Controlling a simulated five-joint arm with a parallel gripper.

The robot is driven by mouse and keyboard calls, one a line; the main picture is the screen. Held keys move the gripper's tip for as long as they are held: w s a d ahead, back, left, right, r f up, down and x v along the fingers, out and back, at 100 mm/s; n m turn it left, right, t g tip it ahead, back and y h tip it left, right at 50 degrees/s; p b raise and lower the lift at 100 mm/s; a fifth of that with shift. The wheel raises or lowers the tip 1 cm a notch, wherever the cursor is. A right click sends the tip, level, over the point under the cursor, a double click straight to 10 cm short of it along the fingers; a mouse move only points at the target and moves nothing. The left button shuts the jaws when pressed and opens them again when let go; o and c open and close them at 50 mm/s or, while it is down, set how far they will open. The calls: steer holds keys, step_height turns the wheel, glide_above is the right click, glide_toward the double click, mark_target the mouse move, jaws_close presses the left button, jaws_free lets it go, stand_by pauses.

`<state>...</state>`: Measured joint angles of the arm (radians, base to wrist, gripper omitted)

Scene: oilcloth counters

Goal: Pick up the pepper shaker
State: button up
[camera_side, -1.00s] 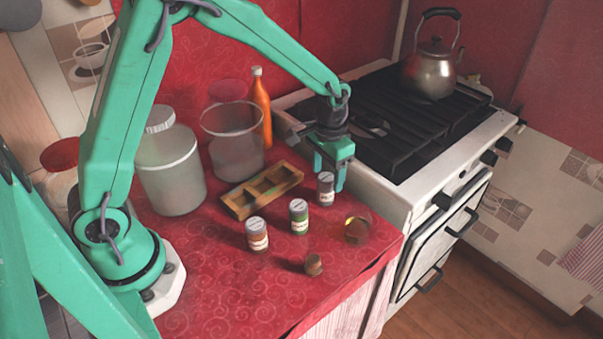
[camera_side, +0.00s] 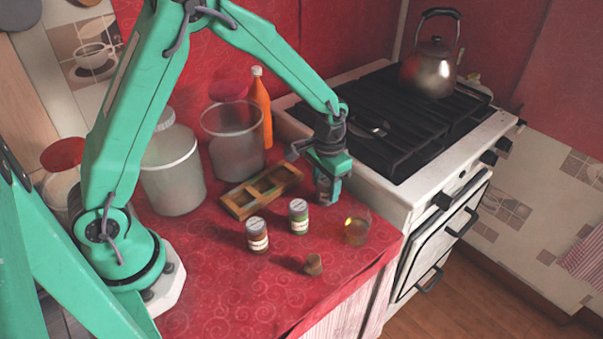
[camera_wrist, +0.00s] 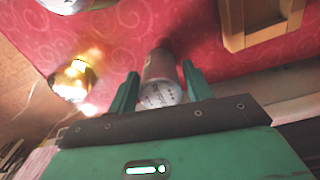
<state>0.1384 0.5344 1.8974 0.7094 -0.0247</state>
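The pepper shaker appears to be the small dark-bodied jar with a pale lid (camera_side: 322,186), standing on the red counter near the stove. My gripper (camera_side: 328,196) is lowered over it and partly hides it in the side view. In the wrist view the shaker (camera_wrist: 160,82) stands between the two green fingers of my gripper (camera_wrist: 160,70). A narrow gap shows on both sides, so the gripper is open around it. Its label is not readable. Two similar jars, one with brown contents (camera_side: 257,238) and one with green (camera_side: 299,219), stand to the left.
A wooden compartment tray (camera_side: 236,206) lies just behind and left; its edge shows in the wrist view (camera_wrist: 234,30). The stove (camera_side: 380,185) borders the counter. Front-left counter is clear.

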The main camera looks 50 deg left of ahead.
steer(key=c, duration=0.7)
steer(key=shift+r, duration=0.1)
steer(key=shift+r, duration=0.4)
step_height(320, 180, up, 3)
steer(key=shift+r, duration=0.1)
steer(key=s+d+r, duration=0.6)
steer(key=s+d, duration=0.1)
steer(key=d, duration=0.2)
steer(key=shift+s+r, duration=0.2)
steer(key=shift+r, duration=0.2)
